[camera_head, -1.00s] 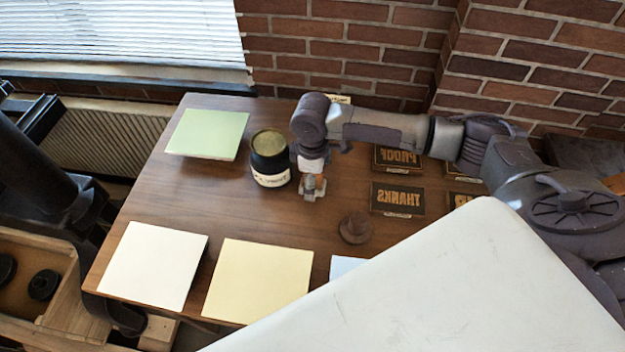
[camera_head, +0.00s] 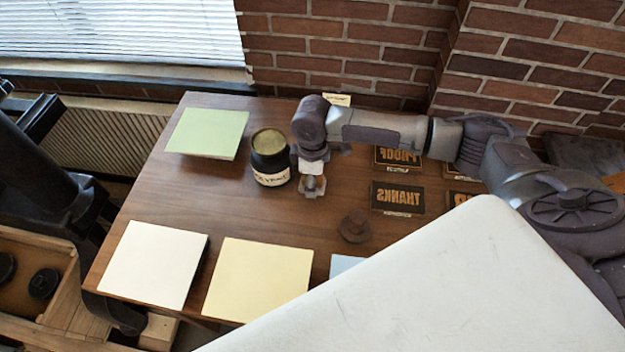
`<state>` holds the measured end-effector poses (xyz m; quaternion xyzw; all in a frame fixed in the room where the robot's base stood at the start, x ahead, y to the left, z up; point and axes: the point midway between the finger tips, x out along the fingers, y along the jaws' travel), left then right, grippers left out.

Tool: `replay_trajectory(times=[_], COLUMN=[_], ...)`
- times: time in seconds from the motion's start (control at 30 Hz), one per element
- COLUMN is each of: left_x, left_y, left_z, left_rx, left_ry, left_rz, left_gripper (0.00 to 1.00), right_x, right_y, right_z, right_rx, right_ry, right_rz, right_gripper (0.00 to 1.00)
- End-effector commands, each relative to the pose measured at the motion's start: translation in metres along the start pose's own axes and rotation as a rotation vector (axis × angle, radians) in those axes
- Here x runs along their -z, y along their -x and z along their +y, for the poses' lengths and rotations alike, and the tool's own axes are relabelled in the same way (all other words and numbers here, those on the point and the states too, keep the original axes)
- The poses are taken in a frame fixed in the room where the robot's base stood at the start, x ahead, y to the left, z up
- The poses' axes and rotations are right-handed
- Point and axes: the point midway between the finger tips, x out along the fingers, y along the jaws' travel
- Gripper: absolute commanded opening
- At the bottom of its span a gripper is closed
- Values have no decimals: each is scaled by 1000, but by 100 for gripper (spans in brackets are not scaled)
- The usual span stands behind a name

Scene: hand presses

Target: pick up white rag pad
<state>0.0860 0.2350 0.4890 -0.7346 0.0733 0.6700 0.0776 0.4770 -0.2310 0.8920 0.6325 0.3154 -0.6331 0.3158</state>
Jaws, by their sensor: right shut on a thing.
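My right gripper (camera_head: 312,184) points down at the middle of the wooden table, just right of a dark jar. It is shut on a small whitish piece between its fingertips, which I take to be the white rag pad. The fingers hide most of the pad, so its shape and whether it touches the table are hard to tell. My left gripper is not in view.
The dark labelled jar (camera_head: 270,160) stands close left of the gripper. A brown knob-like piece (camera_head: 354,227) and dark lettered plates (camera_head: 397,198) lie to the right. Green (camera_head: 207,133), white (camera_head: 154,264) and yellow (camera_head: 258,279) sheets lie around the table (camera_head: 200,202).

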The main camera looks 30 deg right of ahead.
Motion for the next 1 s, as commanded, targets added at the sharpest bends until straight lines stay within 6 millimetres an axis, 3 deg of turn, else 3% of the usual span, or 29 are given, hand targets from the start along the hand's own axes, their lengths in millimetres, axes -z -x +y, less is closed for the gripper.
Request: replay_trajectory(times=[0.17,0.33,0.7,1.0], left_x=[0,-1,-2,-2], left_y=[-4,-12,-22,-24], left_z=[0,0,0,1], left_rx=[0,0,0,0], left_ry=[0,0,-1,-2], left_rz=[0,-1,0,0], left_gripper=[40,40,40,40], right_x=[1,1,-67,-91], right_y=[12,42,89,108], right_z=[1,2,-51,-70], right_rx=[-2,-5,-2,0], right_ry=[0,1,0,0], right_rz=[3,6,0,0], right_gripper=[16,16,16,16])
